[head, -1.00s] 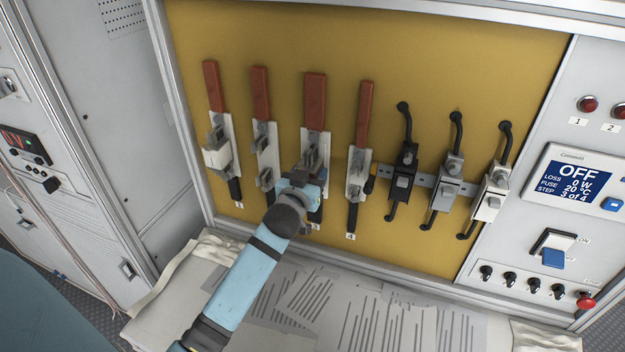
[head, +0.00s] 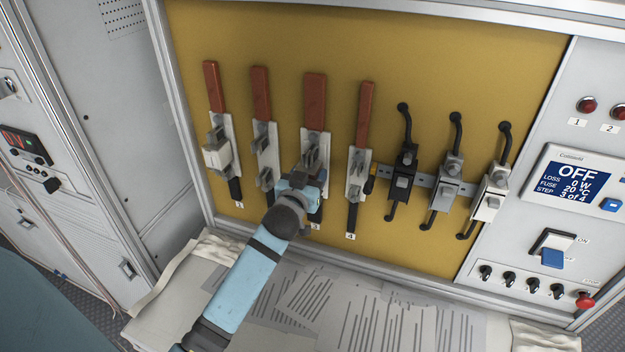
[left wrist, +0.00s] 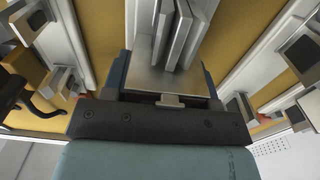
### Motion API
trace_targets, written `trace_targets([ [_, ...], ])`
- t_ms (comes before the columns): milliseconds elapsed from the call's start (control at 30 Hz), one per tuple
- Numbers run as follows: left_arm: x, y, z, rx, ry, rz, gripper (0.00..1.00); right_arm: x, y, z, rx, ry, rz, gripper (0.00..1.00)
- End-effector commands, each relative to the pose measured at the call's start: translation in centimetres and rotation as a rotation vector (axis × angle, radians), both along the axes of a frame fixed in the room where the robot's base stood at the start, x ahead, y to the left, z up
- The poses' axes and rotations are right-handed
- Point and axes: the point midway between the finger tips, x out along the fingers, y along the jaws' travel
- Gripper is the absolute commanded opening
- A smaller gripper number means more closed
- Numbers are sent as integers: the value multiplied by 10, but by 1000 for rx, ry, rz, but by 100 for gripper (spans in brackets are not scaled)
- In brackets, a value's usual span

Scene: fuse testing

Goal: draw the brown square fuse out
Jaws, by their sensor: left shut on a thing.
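My left gripper (head: 303,187) is at the lower part of the third fuse holder (head: 316,143) from the left, which has a wide red-brown handle. In the left wrist view the gripper (left wrist: 165,88) has its two blue-grey fingers on either side of a grey-looking block (left wrist: 150,83). I take this block to be the brown square fuse; its brown colour does not show clearly, and the head view hides it behind the gripper. Upright grey metal clip plates (left wrist: 180,35) stand right beyond the block. I cannot tell whether the block still touches the clips. My right gripper is not in view.
Holders with red-brown handles stand close on both sides, at the second (head: 263,150) and fourth (head: 358,170) places. Black, grey and white switches (head: 443,190) are at right. A screen (head: 578,180) reads OFF.

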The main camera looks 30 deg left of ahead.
Motion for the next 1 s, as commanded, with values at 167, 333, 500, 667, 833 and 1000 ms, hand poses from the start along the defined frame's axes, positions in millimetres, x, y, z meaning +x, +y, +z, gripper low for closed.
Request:
trace_targets([
  [167, -3, -1, 2, 0, -3, 0, 15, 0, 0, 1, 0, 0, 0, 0],
  [333, -10, -3, 1, -1, -2, -1, 15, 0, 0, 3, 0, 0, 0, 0],
  [500, -16, -4, 1, -1, -2, -1, 15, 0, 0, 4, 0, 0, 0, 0],
  [667, -22, -6, 1, -1, -2, 0, 15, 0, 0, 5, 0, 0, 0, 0],
  [833, -28, -7, 2, -1, -2, 0, 15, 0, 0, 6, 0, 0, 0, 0],
  [1000, -35, -9, 1, -1, -2, -1, 15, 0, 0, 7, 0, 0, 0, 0],
])
